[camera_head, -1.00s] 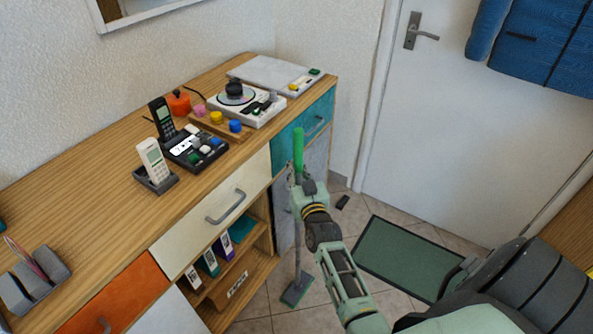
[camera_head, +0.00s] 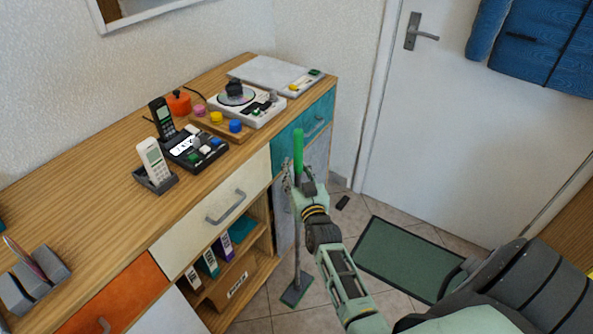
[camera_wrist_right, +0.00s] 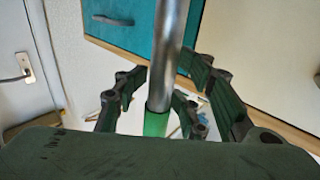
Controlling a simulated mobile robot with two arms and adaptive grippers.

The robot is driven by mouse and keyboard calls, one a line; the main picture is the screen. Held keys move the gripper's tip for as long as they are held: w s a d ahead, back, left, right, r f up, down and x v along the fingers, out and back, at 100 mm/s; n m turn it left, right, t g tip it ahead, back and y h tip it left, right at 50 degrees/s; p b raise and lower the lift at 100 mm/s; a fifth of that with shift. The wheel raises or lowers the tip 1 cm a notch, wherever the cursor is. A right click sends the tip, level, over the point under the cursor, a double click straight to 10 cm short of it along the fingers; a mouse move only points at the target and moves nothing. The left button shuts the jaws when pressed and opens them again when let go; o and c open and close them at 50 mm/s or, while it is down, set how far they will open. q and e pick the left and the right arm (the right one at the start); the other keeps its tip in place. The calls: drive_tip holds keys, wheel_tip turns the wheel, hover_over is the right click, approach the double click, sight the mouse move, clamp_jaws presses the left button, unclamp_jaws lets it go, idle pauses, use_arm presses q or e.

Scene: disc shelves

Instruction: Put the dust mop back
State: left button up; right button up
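The dust mop has a green grip (camera_head: 298,150) at its top, a thin grey pole and a flat green foot (camera_head: 297,291) on the tiled floor. It stands upright beside the end of the wooden cabinet. My right gripper (camera_head: 291,181) is at the upper pole, just below the green grip. In the right wrist view, the metal pole (camera_wrist_right: 170,35) passes between the dark green fingers (camera_wrist_right: 163,88). The fingers are spread around it, with gaps visible. My left gripper is not in view.
The wooden cabinet (camera_head: 108,203) carries phones, a turntable and coloured knobs. Its teal drawer (camera_head: 305,130) is close to my right gripper. A green mat (camera_head: 405,258) lies before the white door (camera_head: 430,130). A small dark object (camera_head: 342,202) lies on the floor.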

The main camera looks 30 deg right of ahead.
drive_tip(key=shift+r, duration=0.1)
drive_tip(key=shift+s, duration=0.15)
drive_tip(key=v, duration=1.2)
drive_tip(key=s+a+f+n+g+y, duration=0.1)
drive_tip(key=s+a+f+g+y, duration=0.2)
drive_tip(key=f, duration=0.7)
drive_tip(key=s+a+f+n+g+y, duration=0.1)
drive_tip(key=s+a+f+g, duration=0.3)
drive_tip(key=f, duration=0.6)
drive_tip(key=s+a+f+n+y, duration=0.1)
drive_tip(key=s+a+f, duration=0.3)
drive_tip(key=f, duration=0.6)
drive_tip(key=s+a+f+n+g+y, duration=0.1)
drive_tip(key=s+a+f+n+g, duration=0.2)
drive_tip(key=s+f, duration=0.8)
drive_tip(key=s+d+f+g, duration=0.1)
drive_tip(key=s+f+g, duration=0.2)
drive_tip(key=s, duration=0.7)
drive_tip(key=s+d+f+g, duration=0.1)
drive_tip(key=s+f+g, duration=0.2)
drive_tip(key=s, duration=0.6)
drive_tip(key=shift+s+d+f, duration=0.4)
